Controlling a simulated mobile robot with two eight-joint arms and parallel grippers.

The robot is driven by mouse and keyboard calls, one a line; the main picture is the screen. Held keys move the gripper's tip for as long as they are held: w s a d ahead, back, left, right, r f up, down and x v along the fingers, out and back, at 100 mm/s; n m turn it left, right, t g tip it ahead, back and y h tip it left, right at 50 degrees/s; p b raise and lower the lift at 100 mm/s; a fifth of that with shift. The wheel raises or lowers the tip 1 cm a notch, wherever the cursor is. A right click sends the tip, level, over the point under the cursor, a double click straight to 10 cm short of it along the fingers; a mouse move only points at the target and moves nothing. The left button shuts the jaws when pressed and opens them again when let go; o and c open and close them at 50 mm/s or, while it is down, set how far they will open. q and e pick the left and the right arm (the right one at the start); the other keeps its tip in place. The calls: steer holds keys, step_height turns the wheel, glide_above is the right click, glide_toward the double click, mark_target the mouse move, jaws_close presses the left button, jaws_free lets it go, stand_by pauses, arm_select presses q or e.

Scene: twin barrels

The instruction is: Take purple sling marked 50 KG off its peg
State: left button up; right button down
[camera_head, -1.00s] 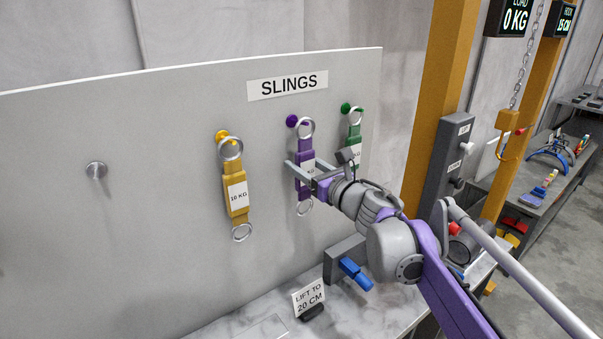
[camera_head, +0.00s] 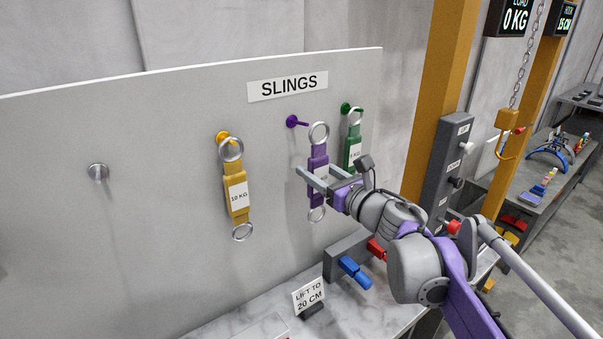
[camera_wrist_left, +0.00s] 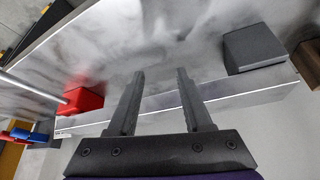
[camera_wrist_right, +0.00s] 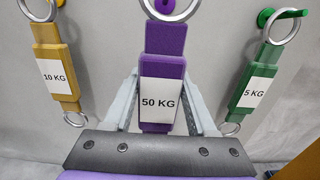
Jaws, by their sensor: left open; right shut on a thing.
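The purple sling (camera_head: 317,158) has a ring at each end and a white label reading 50 KG (camera_wrist_right: 159,103). My right gripper (camera_head: 309,171) is shut on its body, with a finger on each side in the right wrist view. The sling hangs upright in front of the board. Its top ring (camera_head: 319,133) appears clear of the purple peg (camera_head: 297,122), to the right of the peg's tip. The peg looks bare. My left gripper (camera_wrist_left: 160,74) is open and empty above a marble-like surface in the left wrist view; it is not in the head view.
The yellow 10 KG sling (camera_head: 234,185) hangs on its yellow peg to the left. The green 5 KG sling (camera_head: 353,141) hangs close on the right, by its green peg (camera_head: 347,107). A bare grey peg (camera_head: 97,172) is far left. A LIFT TO 20 CM sign (camera_head: 308,296) stands below.

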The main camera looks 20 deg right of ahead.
steer(key=shift+p+v, duration=0.3)
steer(key=shift+v, duration=2.15)
